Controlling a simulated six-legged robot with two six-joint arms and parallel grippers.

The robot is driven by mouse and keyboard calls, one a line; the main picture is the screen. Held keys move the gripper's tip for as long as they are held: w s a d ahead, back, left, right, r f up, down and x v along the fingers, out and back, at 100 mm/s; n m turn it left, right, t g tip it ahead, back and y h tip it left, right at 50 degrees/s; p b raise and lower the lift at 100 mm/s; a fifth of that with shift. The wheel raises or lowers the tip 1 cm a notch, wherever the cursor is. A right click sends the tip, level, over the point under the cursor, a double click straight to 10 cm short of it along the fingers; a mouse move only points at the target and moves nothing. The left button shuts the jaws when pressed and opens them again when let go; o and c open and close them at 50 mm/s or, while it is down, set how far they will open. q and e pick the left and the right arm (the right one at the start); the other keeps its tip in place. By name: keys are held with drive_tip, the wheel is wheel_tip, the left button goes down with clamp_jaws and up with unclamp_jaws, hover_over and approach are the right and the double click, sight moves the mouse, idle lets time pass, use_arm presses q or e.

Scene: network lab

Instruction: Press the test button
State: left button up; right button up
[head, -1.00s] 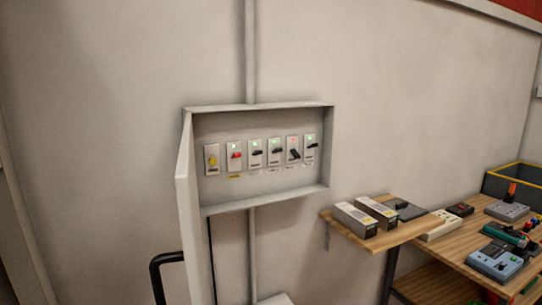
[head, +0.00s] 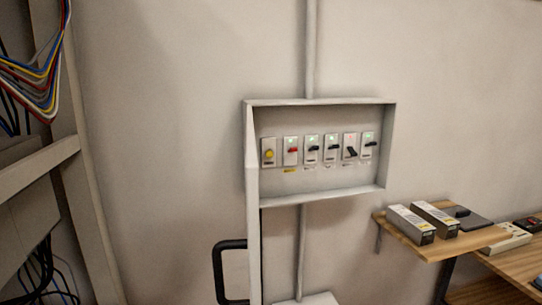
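An open grey wall panel (head: 320,190) holds a row of switch modules. The leftmost module carries a round yellow button (head: 269,154), which appears to be the test button; its label is too small to read. Beside it is a module with a red lever (head: 292,150). To the right are several modules with black levers, and the lever on one of them (head: 351,153) is tilted down. The panel door (head: 252,215) stands open at the left, seen nearly edge-on. Neither of my grippers is in view.
A wooden shelf (head: 432,246) at the right bears two grey boxes (head: 411,224) and a dark flat device. A rack frame (head: 85,190) with coloured cables (head: 35,85) stands at the left. A black curved handle (head: 229,272) is below the panel, by the door.

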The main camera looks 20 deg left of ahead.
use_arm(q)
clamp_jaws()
